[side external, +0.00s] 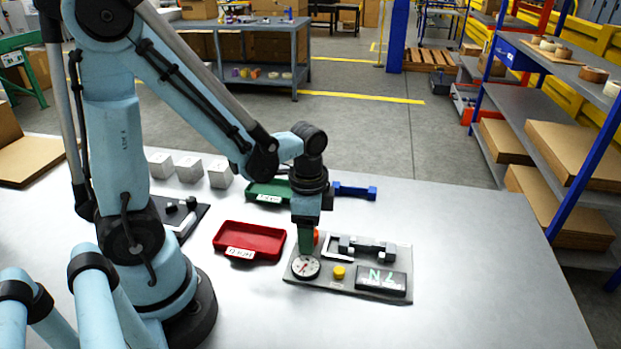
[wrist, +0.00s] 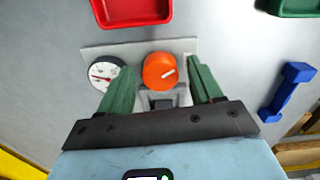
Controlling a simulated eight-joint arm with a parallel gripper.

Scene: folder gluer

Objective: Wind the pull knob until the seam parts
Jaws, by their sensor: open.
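In the side view only a sliver of the knob (side external: 316,237) shows behind my fingers. My gripper (wrist: 160,64) is open, its green fingers on either side of the knob, with visible gaps in the wrist view. In the side view my gripper (side external: 306,250) points down at the plate. A dark specimen (side external: 367,248) lies in the fixture on the plate. Its seam is too small to make out. A white dial gauge (side external: 305,267) sits beside the knob.
On the plate are a yellow button (side external: 338,271) and a dark display (side external: 381,281) with green characters. A red tray (side external: 248,240), a green tray (side external: 268,193) and a blue dumbbell-shaped piece (side external: 355,191) lie nearby. White blocks (side external: 189,169) stand behind. The table's right side is clear.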

